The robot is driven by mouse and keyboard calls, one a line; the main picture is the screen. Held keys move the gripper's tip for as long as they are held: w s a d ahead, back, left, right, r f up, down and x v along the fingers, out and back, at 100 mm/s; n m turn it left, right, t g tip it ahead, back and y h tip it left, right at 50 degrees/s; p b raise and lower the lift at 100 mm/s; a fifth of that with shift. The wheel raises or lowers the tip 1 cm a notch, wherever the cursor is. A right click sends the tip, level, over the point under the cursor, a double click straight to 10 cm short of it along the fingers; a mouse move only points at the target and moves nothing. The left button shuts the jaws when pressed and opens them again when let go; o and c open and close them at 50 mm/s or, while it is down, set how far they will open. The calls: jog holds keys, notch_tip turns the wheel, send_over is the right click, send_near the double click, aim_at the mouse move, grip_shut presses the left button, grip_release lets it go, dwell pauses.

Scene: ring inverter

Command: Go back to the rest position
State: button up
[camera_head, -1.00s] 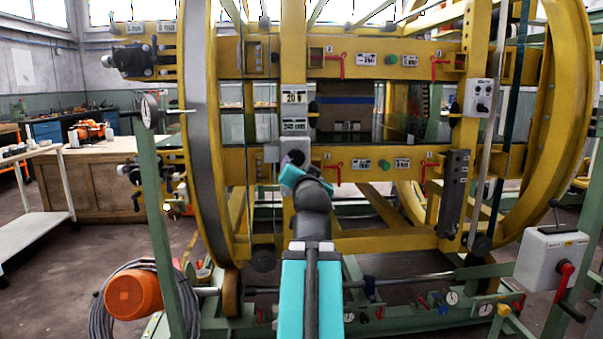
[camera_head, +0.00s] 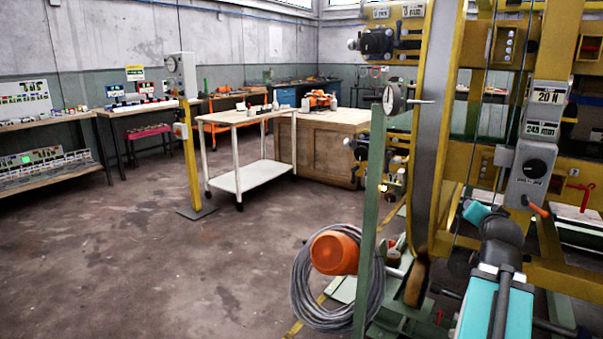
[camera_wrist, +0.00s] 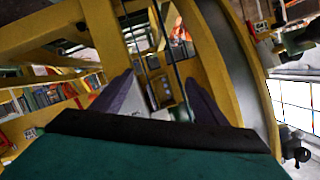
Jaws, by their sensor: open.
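My arm shows at the lower right of the head view, with a teal link (camera_head: 492,305) and a dark joint in front of the yellow ring machine (camera_head: 425,190). Its teal end part (camera_head: 477,212) points up and left, near the machine's grey control box (camera_head: 530,172). The fingertips cannot be made out in the head view. In the wrist view my gripper (camera_wrist: 162,92) has its two dark purple fingers apart, with nothing seen between them but the machine's frame and a small box behind. The fingers' exact distance from the frame cannot be told.
An orange motor (camera_head: 335,253) with a coiled grey hose (camera_head: 302,290) sits by the green post (camera_head: 371,220). A white trolley (camera_head: 250,178), a wooden cabinet (camera_head: 325,150) and a yellow stand (camera_head: 189,150) stand farther back. The floor (camera_head: 150,270) at the left is clear.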

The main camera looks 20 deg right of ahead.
jog(key=w+a+f+n+g+y+p, duration=0.1)
jog(key=w+a+f+y, duration=0.15)
jog(key=f, duration=0.25)
jog(key=w+a+f+n+y+p, duration=0.1)
jog(key=w+a+f+p, duration=0.1)
jog(key=w+a+f, duration=0.25)
jog(key=w+a+f+n+g+y+p, duration=0.1)
jog(key=a+f+n+g+y+p, duration=0.2)
jog(key=a+f, duration=0.85)
jog(key=w+a+f+n+g+y+p, duration=0.25)
jog(key=a+f+p, duration=0.25)
jog(key=a+f, duration=0.65)
jog(key=s+a+f+n+g+y+p, duration=0.1)
jog(key=s+a+f+n+g+p, duration=0.15)
jog(key=s+a+f, duration=0.45)
jog(key=s+a+f+n+g+y+p, duration=0.1)
jog(key=s+a+f+p, duration=0.3)
jog(key=a, duration=0.5)
jog(key=s+a+f+n+g+p, duration=0.1)
jog(key=s+a, duration=0.4)
jog(key=s, duration=0.5)
jog(key=s+a+f+n+g+p, duration=0.2)
jog(key=s+a+f+g+p, duration=0.1)
jog(key=s, duration=0.7)
jog(key=shift+s+a+f+n+g+h, duration=0.15)
jog(key=shift+a+f+n+g+h, duration=0.25)
jog(key=shift+a+g, duration=0.6)
